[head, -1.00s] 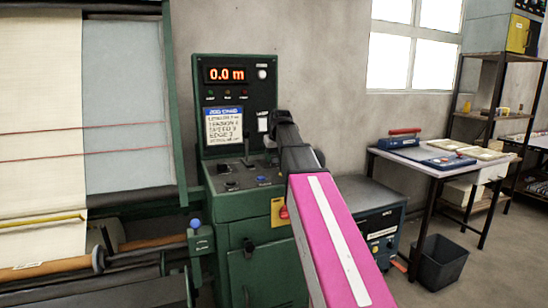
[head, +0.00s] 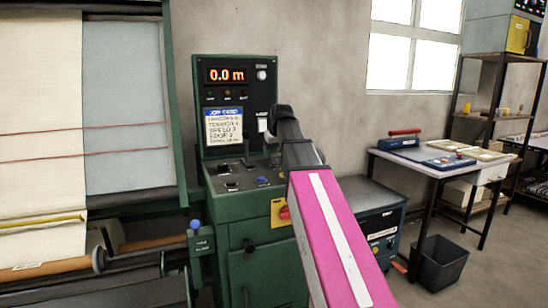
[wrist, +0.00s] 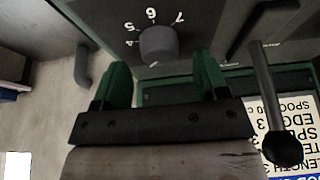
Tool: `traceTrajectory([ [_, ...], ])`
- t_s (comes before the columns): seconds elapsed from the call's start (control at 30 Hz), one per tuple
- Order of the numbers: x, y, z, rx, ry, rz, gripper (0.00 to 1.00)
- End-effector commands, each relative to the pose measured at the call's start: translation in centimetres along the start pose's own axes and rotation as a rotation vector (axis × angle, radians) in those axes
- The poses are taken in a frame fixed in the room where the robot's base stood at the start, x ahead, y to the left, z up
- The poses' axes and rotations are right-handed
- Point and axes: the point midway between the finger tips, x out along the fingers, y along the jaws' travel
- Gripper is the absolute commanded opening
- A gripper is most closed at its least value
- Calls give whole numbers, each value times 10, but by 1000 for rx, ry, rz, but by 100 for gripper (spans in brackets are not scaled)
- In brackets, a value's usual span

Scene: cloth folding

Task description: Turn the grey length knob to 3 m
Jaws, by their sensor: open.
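In the head view my arm hides the gripper and this knob. The red display (head: 226,75) on the green machine reads 0.0 m.
A black ball-ended lever (wrist: 283,148) stands close to the right of my gripper in the wrist view. A job card (head: 223,127) hangs below the display. Small switches and a red knob (head: 285,213) sit on the console. A table (head: 440,165) stands at right.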

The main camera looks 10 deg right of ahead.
Motion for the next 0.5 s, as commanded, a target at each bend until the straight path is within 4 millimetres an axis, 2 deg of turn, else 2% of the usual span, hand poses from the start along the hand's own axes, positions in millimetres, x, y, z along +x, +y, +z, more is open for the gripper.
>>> traceTrajectory([
  [0.03,-10,0,0,0,3,1,67],
  [0.3,-56,0,0,0,3,1,67],
  [0.5,-76,0,0,0,2,0,67],
])
